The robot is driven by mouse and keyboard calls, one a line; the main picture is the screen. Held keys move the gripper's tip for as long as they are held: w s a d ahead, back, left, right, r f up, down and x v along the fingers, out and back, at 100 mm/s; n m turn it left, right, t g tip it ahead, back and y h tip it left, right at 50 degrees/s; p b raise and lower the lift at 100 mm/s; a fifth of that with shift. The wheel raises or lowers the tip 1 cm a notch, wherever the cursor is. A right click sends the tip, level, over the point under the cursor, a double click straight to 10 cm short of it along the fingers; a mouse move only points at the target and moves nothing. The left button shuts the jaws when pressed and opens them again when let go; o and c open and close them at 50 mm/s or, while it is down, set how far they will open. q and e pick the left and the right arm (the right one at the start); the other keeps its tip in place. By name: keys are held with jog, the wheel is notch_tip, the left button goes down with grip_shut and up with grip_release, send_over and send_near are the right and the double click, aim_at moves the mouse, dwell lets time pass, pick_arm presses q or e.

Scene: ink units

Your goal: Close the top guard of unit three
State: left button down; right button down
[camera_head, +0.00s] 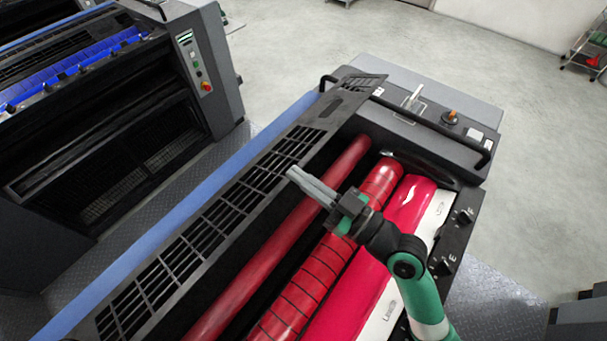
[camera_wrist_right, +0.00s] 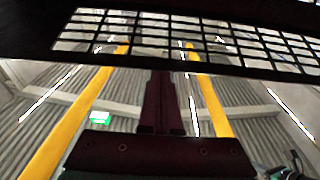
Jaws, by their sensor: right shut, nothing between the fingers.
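The top guard (camera_head: 200,237) is a long black grille with rows of slots. In the head view it stands raised along the left side of the open ink unit, and its slotted part also crosses the top of the right wrist view (camera_wrist_right: 100,31). Below it the red rollers (camera_head: 285,258) are exposed. My right gripper (camera_head: 292,174) reaches over the rollers from the lower right. Its fingers are shut and empty, with tips close to the guard in the picture. Whether they touch it, I cannot tell. In the right wrist view the shut fingers (camera_wrist_right: 161,80) point toward the guard.
A black handrail (camera_head: 435,128) and a console with a lever (camera_head: 413,97) are at the unit's far end. A blue strip (camera_head: 170,225) runs behind the guard. Another press unit (camera_head: 110,130) stands at left. The grey floor (camera_head: 400,45) beyond is mostly clear.

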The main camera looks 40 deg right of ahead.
notch_tip(320, 180, up, 4)
jog(key=w+p, duration=0.1)
jog(key=p, duration=0.3)
jog(key=f+b+v, duration=0.2)
jog(key=b+v, duration=0.2)
jog(key=v, duration=0.5)
jog(key=shift+s, duration=0.1)
